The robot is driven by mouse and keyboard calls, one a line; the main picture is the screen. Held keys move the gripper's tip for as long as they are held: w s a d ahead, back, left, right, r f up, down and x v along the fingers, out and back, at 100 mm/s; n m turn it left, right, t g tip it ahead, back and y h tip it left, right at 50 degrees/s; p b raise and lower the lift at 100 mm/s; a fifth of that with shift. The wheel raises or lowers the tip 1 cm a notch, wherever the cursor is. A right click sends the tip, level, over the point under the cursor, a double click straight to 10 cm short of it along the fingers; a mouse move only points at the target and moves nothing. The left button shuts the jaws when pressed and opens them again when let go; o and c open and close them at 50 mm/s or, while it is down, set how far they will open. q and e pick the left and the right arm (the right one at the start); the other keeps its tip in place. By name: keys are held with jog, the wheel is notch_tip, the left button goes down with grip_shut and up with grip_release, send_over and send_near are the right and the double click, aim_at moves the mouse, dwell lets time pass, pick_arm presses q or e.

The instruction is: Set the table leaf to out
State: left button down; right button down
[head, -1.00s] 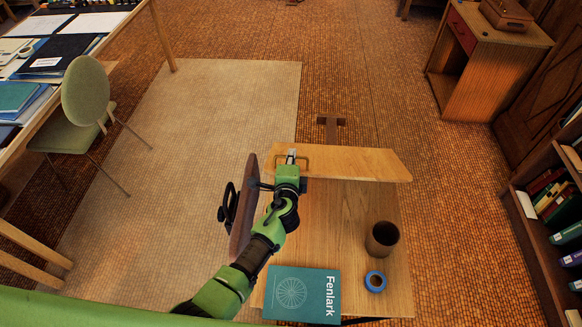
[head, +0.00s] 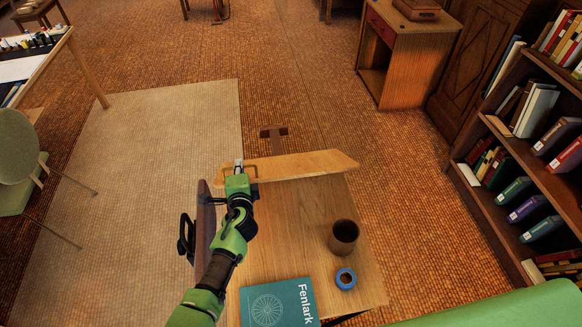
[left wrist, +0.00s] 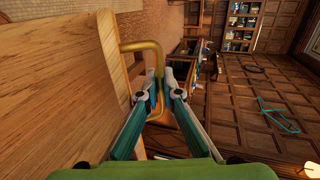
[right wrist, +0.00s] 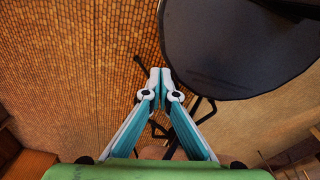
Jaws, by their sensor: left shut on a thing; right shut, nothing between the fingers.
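The table leaf (head: 300,165) is a light wooden panel along the far edge of the small wooden table (head: 285,225). It looks tilted up from the tabletop; its exact angle is hard to tell. A brass handle (left wrist: 128,46) is fixed to the leaf and stands beside its edge in the left wrist view. My left gripper (head: 239,168) is at the leaf's left end, shut on the handle; its fingertips (left wrist: 162,92) close around the bar. My right gripper (right wrist: 160,75) is shut and empty, and shows only in the right wrist view.
A brown cup (head: 343,237), a blue tape roll (head: 345,279) and a teal book (head: 278,303) rest on the tabletop. A dark panel (head: 205,222) stands at the table's left side. A bookshelf (head: 500,190) is at right. Floor beyond the leaf is mostly clear.

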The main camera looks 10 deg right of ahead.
pick_arm(q)
jog(key=shift+w+r, duration=0.1)
jog(key=shift+r, duration=0.05)
pick_arm(e)
jog(key=w+d+r+n+t, duration=0.3)
jog(key=w+d+r, duration=0.2)
jog(key=w, duration=0.4)
jog(key=w+d+r+n+t, duration=0.2)
jog(key=w+d+r+n, duration=0.25)
jog(key=w, duration=0.45)
jog(key=w+d+r+n+t, duration=0.35)
jog(key=w+r, duration=0.25)
jog(key=w, duration=0.3)
jog(key=w+a+r+n+t, duration=0.1)
jog(key=w+a+r+n, duration=0.25)
jog(key=r+n, duration=0.4)
jog(key=w+a+r+n+t, duration=0.2)
jog(key=w+r+n, duration=0.3)
jog(key=r+n, duration=0.25)
jog(key=w+a+r+n+t, duration=0.1)
jog(key=w+a+r+n, duration=0.2)
jog(key=w+r+n, duration=0.45)
jog(key=w+r, duration=0.1)
jog(key=w, duration=0.7)
jog(key=shift+w, duration=0.3)
jog(key=shift+r, duration=0.1)
